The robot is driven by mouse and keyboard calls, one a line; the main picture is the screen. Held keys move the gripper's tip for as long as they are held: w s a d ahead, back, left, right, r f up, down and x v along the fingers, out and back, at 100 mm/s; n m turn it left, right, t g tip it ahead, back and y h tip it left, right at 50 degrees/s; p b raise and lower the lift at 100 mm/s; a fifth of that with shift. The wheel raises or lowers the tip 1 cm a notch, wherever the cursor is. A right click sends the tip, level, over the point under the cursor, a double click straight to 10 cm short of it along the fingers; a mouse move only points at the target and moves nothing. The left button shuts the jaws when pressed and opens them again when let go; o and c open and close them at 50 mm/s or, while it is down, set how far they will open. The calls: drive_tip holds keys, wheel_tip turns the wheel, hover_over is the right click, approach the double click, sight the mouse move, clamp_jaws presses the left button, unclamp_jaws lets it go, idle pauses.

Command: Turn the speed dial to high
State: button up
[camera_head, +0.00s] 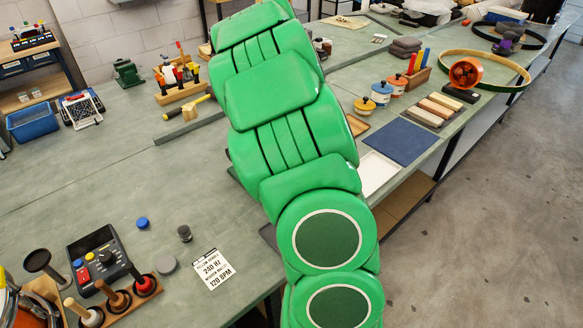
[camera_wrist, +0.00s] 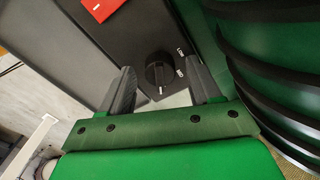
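The speed dial (camera_wrist: 157,74) is a round black knob on a dark grey panel (camera_wrist: 142,33) in the wrist view. The words LOW and MED show on the panel to its right; a word for high is not visible. A small white mark shows at the knob's lower edge. My gripper (camera_wrist: 161,66) is open, with one dark finger on each side of the knob. I cannot tell whether either finger touches it. In the head view my green arm fills the middle, and the gripper and dial are not visible.
A red label (camera_wrist: 103,7) is on the panel in the wrist view. In the head view, a black control box (camera_head: 97,258), a printed card (camera_head: 212,268) and mallets stand on the green bench (camera_head: 110,190). Painted pots, a blue mat (camera_head: 402,141) and a drum hoop lie right of my arm.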

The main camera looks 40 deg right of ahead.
idle(0.3)
wheel_tip(320, 180, up, 8)
drive_tip(key=shift+f, duration=0.1)
idle(0.4)
